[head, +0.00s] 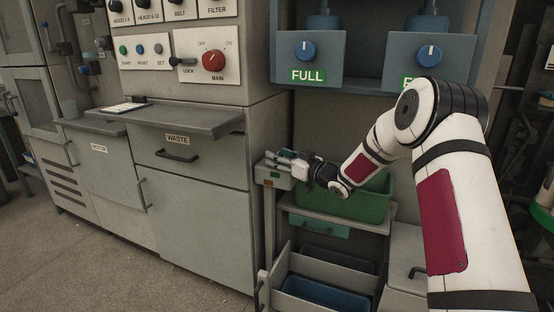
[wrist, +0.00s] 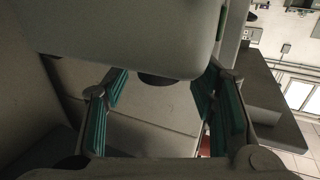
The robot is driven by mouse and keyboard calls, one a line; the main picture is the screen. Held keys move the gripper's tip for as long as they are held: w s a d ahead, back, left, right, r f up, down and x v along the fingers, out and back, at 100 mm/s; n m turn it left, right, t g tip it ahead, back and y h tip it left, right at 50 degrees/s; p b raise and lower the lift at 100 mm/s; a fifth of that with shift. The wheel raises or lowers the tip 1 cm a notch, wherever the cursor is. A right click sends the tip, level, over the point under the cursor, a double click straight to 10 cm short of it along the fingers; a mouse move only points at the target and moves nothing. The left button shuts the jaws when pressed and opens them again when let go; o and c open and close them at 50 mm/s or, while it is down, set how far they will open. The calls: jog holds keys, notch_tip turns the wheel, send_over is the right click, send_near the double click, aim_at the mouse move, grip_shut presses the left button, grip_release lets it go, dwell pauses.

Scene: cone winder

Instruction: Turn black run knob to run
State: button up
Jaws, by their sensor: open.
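A small grey box (head: 268,173) stands on a post beside the cabinet, with a green and an orange mark on its front. My gripper (head: 284,158) is at the top of this box, reaching in from the right. In the wrist view the pale box (wrist: 130,35) fills the upper middle. A dark round knob (wrist: 157,79) shows at its lower edge, mostly hidden by the box. My gripper's teal-padded fingers (wrist: 162,88) are open, one on each side of the knob, with gaps visible. I cannot read the knob's setting or any label by it.
A green bin (head: 358,200) sits on a shelf behind and below my forearm. The grey cabinet with the WASTE drawer (head: 205,157) is close on the left. A red MAIN knob (head: 213,61) and blue knobs (head: 306,50) are higher up. The floor at front left is clear.

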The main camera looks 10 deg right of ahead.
jog(key=shift+x, duration=0.85)
jog(key=shift+c, duration=0.2)
jog(key=c, duration=1.1)
